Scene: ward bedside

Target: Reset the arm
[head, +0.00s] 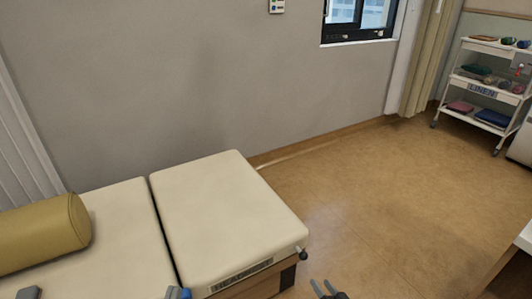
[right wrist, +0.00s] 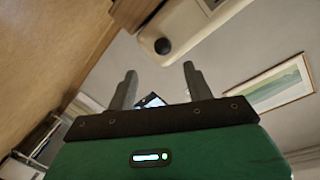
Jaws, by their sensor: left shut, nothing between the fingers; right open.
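My right gripper (head: 328,290) shows as two dark fingertips at the bottom edge of the head view, just right of the padded couch (head: 225,205). In the right wrist view its two grey fingers (right wrist: 158,88) stand wide apart with nothing between them. The couch corner and its black knob (right wrist: 162,46) show beyond the fingers; the knob (head: 303,254) is also in the head view.
A tan bolster (head: 42,231) lies on the couch at the left. A small grey piece (head: 28,293) shows at the bottom left. A linen trolley (head: 487,92) stands far right, and a white surface (head: 524,238) is at the right edge. The brown floor (head: 390,200) between is clear.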

